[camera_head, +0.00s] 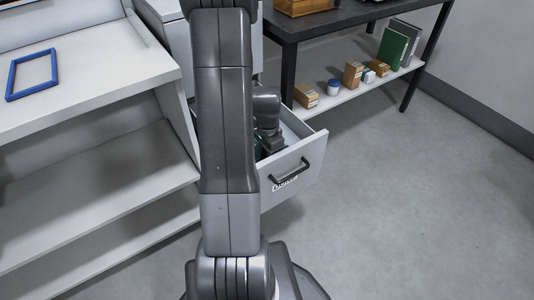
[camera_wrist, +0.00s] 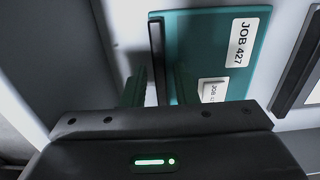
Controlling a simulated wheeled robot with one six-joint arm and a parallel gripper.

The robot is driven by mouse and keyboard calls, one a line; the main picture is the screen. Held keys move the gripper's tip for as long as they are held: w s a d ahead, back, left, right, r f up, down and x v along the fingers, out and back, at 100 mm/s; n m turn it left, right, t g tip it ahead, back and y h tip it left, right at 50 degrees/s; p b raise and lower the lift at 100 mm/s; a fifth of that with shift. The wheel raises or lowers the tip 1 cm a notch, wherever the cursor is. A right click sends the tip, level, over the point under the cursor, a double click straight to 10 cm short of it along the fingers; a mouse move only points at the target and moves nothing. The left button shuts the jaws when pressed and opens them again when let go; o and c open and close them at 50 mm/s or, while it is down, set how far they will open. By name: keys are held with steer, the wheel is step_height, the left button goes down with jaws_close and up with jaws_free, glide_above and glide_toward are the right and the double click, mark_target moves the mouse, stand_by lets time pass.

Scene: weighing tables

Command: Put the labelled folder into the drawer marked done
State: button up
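The teal folder (camera_wrist: 205,45) shows in the wrist view with a white label reading JOB 427 and a smaller, partly hidden label. In the head view only a little green (camera_head: 259,152) shows inside the pulled-out drawer (camera_head: 312,157), beneath my gripper. The drawer front has a black handle and a white label too small to read surely. My gripper (camera_wrist: 160,87) reaches down into the drawer. Its two fingers stand apart, one on each side of the folder's dark edge, with gaps visible. The folder's lower part is hidden by the gripper body.
A white shelf unit (camera_head: 90,75) with a blue frame (camera_head: 32,75) on top stands at left. A dark table (camera_head: 340,20) at the back right has a lower shelf with small boxes (camera_head: 353,74), a jar and binders (camera_head: 392,48). The floor at right is clear.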

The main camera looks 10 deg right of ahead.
steer(key=shift+o, duration=0.2)
steer(key=shift+r, duration=0.1)
step_height(320, 180, up, 12)
steer(key=p, duration=0.3)
steer(key=shift+c, duration=0.2)
stand_by(1.1)
